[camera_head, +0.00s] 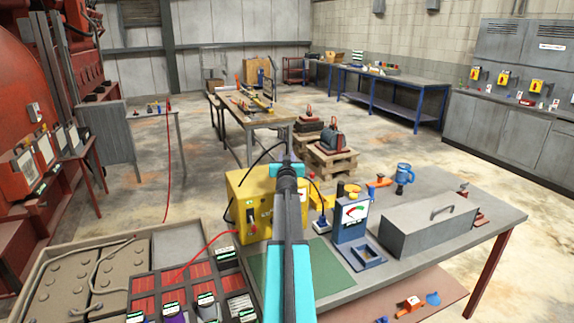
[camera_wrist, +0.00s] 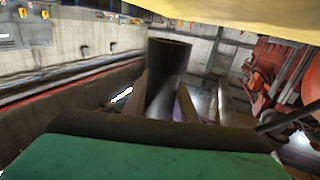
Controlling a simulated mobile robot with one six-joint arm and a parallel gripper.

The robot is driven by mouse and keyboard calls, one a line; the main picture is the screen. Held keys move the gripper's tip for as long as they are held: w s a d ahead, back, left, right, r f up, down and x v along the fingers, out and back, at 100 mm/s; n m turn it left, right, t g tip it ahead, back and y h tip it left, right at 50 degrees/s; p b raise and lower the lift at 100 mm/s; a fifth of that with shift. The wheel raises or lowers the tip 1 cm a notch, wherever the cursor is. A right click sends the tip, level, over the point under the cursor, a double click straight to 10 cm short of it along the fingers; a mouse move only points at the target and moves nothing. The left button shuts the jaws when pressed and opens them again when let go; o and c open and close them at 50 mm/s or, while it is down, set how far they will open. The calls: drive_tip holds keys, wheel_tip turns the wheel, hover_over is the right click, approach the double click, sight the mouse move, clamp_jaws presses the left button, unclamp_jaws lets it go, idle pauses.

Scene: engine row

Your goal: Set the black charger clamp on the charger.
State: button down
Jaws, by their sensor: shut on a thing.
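The yellow charger (camera_head: 243,206) stands on the grey workbench (camera_head: 415,262), left of the middle. My gripper (camera_head: 291,168) is at the charger's upper right in the head view, and my teal arm hides part of it. In the wrist view my gripper (camera_wrist: 180,100) is shut on a dark cylindrical piece, which I take to be the black charger clamp (camera_wrist: 168,65). A yellow surface, likely the charger (camera_wrist: 230,8), fills the wrist view's top edge. A black cable (camera_head: 262,157) arcs from the charger toward my gripper. I cannot tell whether the clamp touches the charger.
A red cable (camera_head: 205,255) runs from the charger to the battery tray (camera_head: 60,243) at lower left. A blue gauge stand (camera_head: 352,218) and a grey lidded box (camera_head: 428,222) stand right of my arm. A green mat (camera_head: 265,268) lies in front of the charger.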

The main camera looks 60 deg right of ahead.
drive_tip(key=shift+f+b, duration=1.1)
drive_tip(key=shift+f, duration=0.35)
drive_tip(key=shift+f, duration=0.2)
drive_tip(key=c, duration=1.4)
unclamp_jaws()
drive_tip(key=shift+c, duration=0.2)
drive_tip(key=shift+r, duration=0.25)
drive_tip(key=v, duration=1.2)
drive_tip(key=shift+s+f, duration=0.1)
drive_tip(key=shift+f, duration=0.05)
